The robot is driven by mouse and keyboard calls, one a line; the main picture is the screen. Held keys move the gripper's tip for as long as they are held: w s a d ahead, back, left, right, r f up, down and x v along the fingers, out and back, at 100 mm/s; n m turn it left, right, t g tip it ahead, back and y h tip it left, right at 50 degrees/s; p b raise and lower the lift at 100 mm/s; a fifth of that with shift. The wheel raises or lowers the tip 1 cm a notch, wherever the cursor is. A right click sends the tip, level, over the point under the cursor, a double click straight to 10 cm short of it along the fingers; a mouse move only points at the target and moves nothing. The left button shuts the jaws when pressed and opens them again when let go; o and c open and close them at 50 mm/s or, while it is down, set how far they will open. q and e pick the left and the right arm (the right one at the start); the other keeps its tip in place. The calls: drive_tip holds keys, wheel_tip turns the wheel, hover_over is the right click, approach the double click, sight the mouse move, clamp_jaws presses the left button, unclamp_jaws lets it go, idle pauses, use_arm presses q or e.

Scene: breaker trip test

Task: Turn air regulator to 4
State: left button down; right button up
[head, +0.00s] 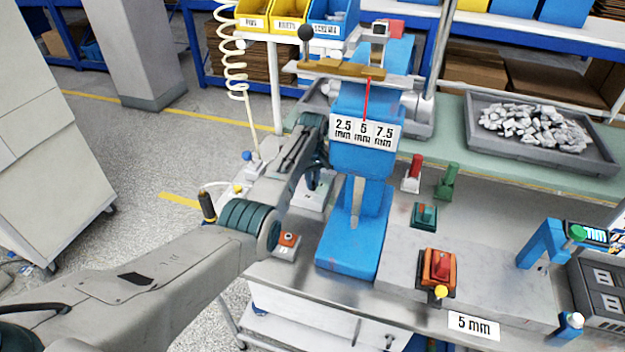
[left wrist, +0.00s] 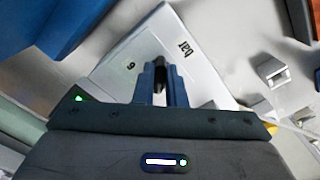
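The air regulator shows as a pale plate (head: 313,200) beside the foot of the blue stand. In the left wrist view its white face (left wrist: 203,75) carries the marks "bar" and "6", and other marks are hidden. A dark narrow knob (left wrist: 160,73) stands on this face. My left gripper (head: 316,176) reaches down over the plate. In the left wrist view its two blue fingers (left wrist: 161,85) are close together with the knob between them, and they appear shut on it. The knob's pointing direction is hard to read. My right gripper is not in view.
A blue stand (head: 355,235) with a "2.5, 5, 7.5 mm" label rises just right of my left gripper. A small orange-topped box (head: 288,241) sits below the regulator. A red switch in an orange housing (head: 437,268) and a grey rock tray (head: 490,153) are farther right.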

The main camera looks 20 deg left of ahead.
use_arm(q)
drive_tip(key=shift+m, duration=0.3)
drive_tip(key=m+p, duration=0.2)
drive_tip(key=m, duration=0.2)
drive_tip(key=shift+a+r, duration=0.1)
drive_tip(key=shift+m+p, duration=0.5)
drive_tip(key=shift+m, duration=1.5)
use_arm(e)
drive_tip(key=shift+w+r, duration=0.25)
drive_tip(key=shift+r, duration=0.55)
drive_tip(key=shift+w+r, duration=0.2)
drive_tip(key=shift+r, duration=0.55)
use_arm(q)
drive_tip(key=c, duration=1.5)
unclamp_jaws()
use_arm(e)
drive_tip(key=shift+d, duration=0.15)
